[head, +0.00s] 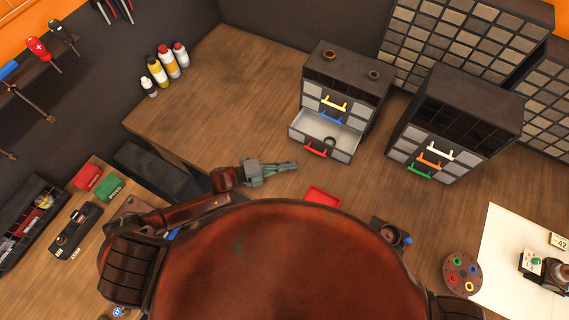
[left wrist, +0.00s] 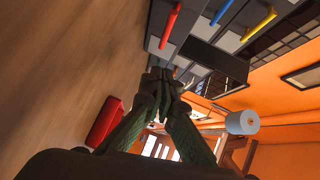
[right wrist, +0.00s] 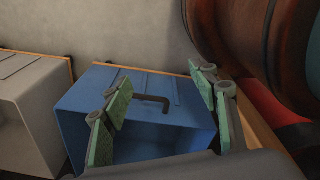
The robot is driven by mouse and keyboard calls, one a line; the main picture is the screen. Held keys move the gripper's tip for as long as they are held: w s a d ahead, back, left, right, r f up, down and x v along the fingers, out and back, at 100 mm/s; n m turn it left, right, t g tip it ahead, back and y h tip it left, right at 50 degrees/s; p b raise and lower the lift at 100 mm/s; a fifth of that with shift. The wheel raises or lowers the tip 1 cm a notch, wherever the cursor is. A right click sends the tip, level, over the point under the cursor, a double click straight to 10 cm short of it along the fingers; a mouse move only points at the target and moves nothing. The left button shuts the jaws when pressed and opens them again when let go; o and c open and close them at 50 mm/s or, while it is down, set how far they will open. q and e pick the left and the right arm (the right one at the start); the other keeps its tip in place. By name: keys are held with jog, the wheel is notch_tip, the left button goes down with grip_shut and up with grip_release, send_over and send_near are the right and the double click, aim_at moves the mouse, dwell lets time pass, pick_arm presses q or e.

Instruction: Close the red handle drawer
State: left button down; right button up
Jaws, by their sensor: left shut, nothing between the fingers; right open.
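The drawer with the red handle (head: 316,150) is the lowest in the left small cabinet (head: 345,72). It is pulled out, showing its pale inside (head: 318,125) and a small dark object in it. In the left wrist view the red handle (left wrist: 170,26) is above my fingers. My left gripper (head: 296,165) is shut and empty, over the bench just left of and in front of the drawer, apart from the handle; its closed fingertips (left wrist: 160,76) show in the left wrist view. My right gripper (right wrist: 160,82) is open and outside the head view.
Above the red handle are blue (head: 331,117) and yellow (head: 334,104) handles. A second cabinet (head: 460,110) stands to the right. A red tray (head: 322,196) lies in front. Bottles (head: 166,66) stand at back left. The right wrist view shows a blue bin (right wrist: 160,112). Bench left of the cabinet is clear.

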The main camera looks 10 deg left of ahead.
pick_arm(q)
jog(key=b+x, duration=0.1)
jog(key=x, duration=0.4)
jog(key=shift+w+d+f, duration=0.15)
jog(key=shift+w+d, duration=0.05)
jog(key=shift+w, duration=0.1)
jog(key=w, duration=0.1)
jog(key=b, duration=0.1)
jog(key=w, duration=0.1)
jog(key=shift+w+d+f+b, duration=0.3)
jog(key=shift+w+d+b, duration=0.05)
jog(key=shift+w+b, duration=0.05)
jog(key=shift+w, duration=0.25)
pick_arm(e)
jog(key=f, duration=0.1)
jog(key=w+f, duration=0.1)
jog(key=f, duration=0.1)
jog(key=shift+w, duration=0.1)
